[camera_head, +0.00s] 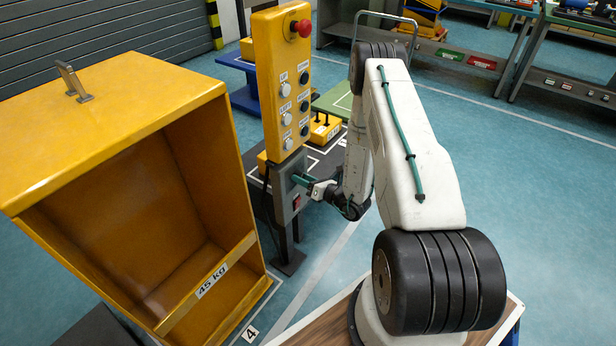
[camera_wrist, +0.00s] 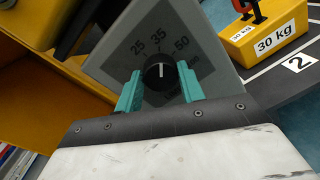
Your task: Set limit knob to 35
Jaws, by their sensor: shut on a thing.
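The limit knob (camera_wrist: 159,73) is a round black dial with a white pointer line, on a grey panel (camera_wrist: 205,35) with the marks 25, 35 and 50 around it. In the wrist view its pointer line lies near the 35 mark, which is at the top of the dial. My gripper (camera_wrist: 160,88) has its two teal fingers on either side of the knob and is shut on it. In the head view my gripper (camera_head: 304,181) is at the grey box (camera_head: 285,190) below the yellow button panel, and the knob is hidden there.
A yellow control panel (camera_head: 268,70) with several buttons and a red emergency stop (camera_head: 301,28) stands above the grey box. A large open yellow bin (camera_head: 120,85) labelled 45 kg is at left. A yellow 30 kg weight (camera_wrist: 270,40) shows at right in the wrist view.

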